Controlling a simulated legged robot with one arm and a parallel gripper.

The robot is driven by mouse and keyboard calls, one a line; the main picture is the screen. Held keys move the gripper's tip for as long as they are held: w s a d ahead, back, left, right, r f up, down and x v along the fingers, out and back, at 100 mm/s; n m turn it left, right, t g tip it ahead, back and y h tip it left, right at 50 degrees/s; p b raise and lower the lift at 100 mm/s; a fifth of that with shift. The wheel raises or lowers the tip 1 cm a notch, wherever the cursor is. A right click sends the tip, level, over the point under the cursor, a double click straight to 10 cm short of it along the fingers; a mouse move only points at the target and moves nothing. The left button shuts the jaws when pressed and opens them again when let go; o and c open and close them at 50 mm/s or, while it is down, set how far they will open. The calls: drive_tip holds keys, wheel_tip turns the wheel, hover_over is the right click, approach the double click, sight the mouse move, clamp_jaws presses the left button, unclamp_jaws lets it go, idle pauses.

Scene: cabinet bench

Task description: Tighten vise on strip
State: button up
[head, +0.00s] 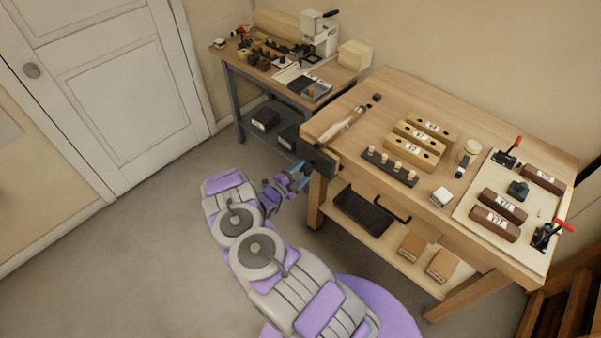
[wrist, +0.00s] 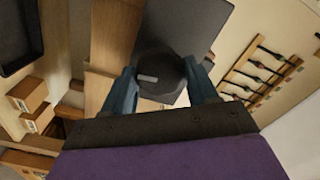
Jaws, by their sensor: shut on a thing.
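The dark grey vise (head: 318,158) is mounted at the front left corner of the wooden workbench. My gripper (head: 299,173) is at the vise's outer face, with its blue fingers toward it. In the wrist view the fingers of my gripper (wrist: 162,92) sit on either side of a round black knob (wrist: 160,68) and are shut on it. Behind the knob stands the vise's dark flat jaw plate (wrist: 190,30). I cannot make out the strip in either view; the gap between the jaws is hidden.
The workbench (head: 375,97) carries wooden blocks, a dark peg holder (head: 389,167) and a pale board (head: 465,213) with red-handled clamps. A black tray (head: 363,210) lies on the lower shelf. A second bench stands at the back. The floor at left is clear.

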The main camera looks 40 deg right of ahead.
drive_tip(key=shift+f, duration=0.15)
drive_tip(key=m+b, duration=0.1)
drive_tip(key=m, duration=0.3)
drive_tip(key=o, duration=0.9)
drive_tip(key=shift+d, duration=0.1)
drive_tip(key=a+b, duration=0.4)
drive_tip(key=a, duration=0.3)
drive_tip(key=shift+s, duration=0.3)
